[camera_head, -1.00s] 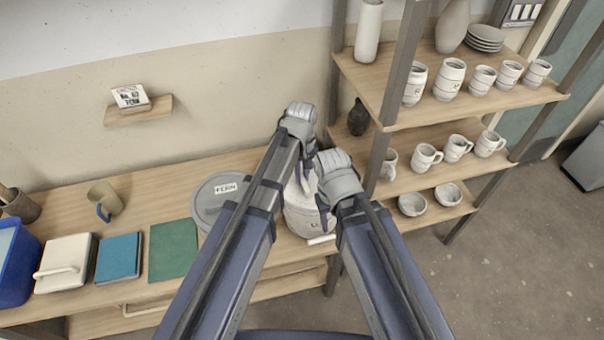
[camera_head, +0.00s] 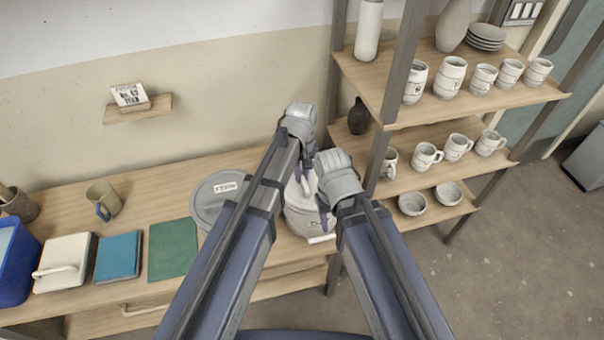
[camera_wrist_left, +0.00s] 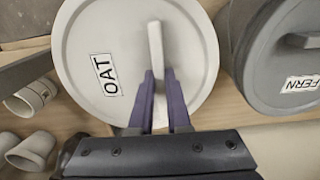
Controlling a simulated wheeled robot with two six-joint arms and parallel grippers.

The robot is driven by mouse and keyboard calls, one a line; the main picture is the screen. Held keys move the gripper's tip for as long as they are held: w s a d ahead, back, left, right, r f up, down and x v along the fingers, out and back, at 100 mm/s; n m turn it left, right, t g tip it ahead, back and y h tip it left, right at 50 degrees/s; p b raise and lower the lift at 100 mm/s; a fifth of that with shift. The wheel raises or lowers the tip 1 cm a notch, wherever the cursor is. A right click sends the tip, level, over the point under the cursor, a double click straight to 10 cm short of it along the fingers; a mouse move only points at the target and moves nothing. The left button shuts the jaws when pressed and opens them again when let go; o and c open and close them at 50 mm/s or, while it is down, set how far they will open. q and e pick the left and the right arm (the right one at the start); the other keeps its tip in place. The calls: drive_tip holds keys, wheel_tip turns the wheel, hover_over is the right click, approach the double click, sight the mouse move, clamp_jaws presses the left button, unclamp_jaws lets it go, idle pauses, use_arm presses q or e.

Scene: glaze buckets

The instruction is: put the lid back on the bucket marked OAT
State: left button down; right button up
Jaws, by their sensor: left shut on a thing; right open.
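The light grey lid marked OAT (camera_wrist_left: 92,45) fills the middle of the left wrist view. My left gripper (camera_wrist_left: 160,98) is shut on its upright bar handle (camera_wrist_left: 156,45). In the head view my left gripper (camera_head: 304,182) is over the pale bucket (camera_head: 303,222), with the lid at the bucket's top. Whether the lid is fully seated I cannot tell, as my arms hide much of it. My right gripper (camera_head: 326,212) is open at the bucket's right side; its fingers are partly hidden by the wrist.
A grey bucket with a FERN lid (camera_head: 210,205) stands close on the left. A shelf post and cups (camera_head: 426,156) stand right.

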use_arm(q)
drive_tip(key=c, duration=0.8)
unclamp_jaws()
drive_tip(key=shift+o, duration=0.3)
drive_tip(key=o, duration=0.4)
drive_tip(key=shift+r, duration=0.15)
drive_tip(key=shift+r+p, duration=3.3)
drive_tip(key=shift+p, duration=0.1)
drive_tip(key=shift+r, duration=0.1)
